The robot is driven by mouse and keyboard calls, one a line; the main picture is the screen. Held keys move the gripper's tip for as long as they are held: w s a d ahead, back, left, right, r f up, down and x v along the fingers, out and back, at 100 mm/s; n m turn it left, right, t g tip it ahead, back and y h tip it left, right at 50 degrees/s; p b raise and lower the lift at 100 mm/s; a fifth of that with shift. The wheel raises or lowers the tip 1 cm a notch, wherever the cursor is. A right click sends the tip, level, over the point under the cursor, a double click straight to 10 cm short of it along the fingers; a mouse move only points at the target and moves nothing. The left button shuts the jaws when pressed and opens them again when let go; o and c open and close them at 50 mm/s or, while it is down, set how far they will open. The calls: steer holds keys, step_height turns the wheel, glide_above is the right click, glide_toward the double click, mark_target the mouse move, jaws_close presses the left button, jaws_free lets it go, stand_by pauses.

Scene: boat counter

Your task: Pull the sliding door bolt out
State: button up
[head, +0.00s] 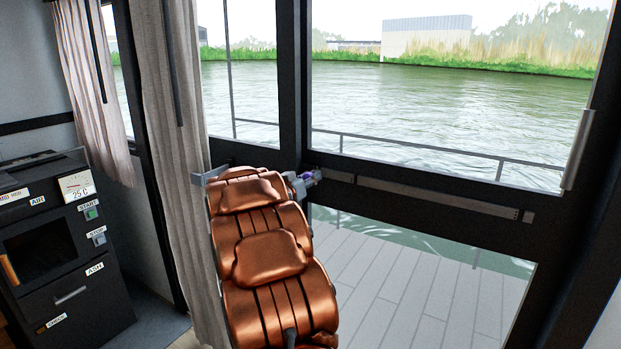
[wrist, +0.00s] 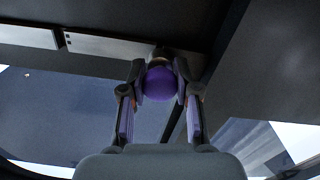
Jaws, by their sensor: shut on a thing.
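The sliding door bolt (head: 430,195) is a long grey metal bar lying across the dark door frame, right of my copper arm in the head view. Its flat bar also shows at upper left in the wrist view (wrist: 105,46). A round purple knob (wrist: 160,84) sits at the bar's near end. My gripper (wrist: 160,76) is shut on this knob, one finger on each side. In the head view my gripper (head: 303,184) shows only in part, at the bar's left end; my arm hides the rest.
A grey metal bracket (head: 209,176) shows left of my arm. A curtain (head: 175,150) hangs close to the arm's left. A black stove (head: 65,250) stands at far left. Glass panes and a white vertical handle (head: 578,150) are at right. A deck and water lie outside.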

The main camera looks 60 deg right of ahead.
steer(key=shift+a+p, duration=0.3)
steer(key=shift+a, duration=0.35)
jaws_close()
steer(key=o, duration=1.1)
jaws_free()
steer(key=shift+a, duration=0.1)
steer(key=a, duration=1.2)
steer(key=shift+s, duration=0.3)
steer(key=shift+d, duration=0.1)
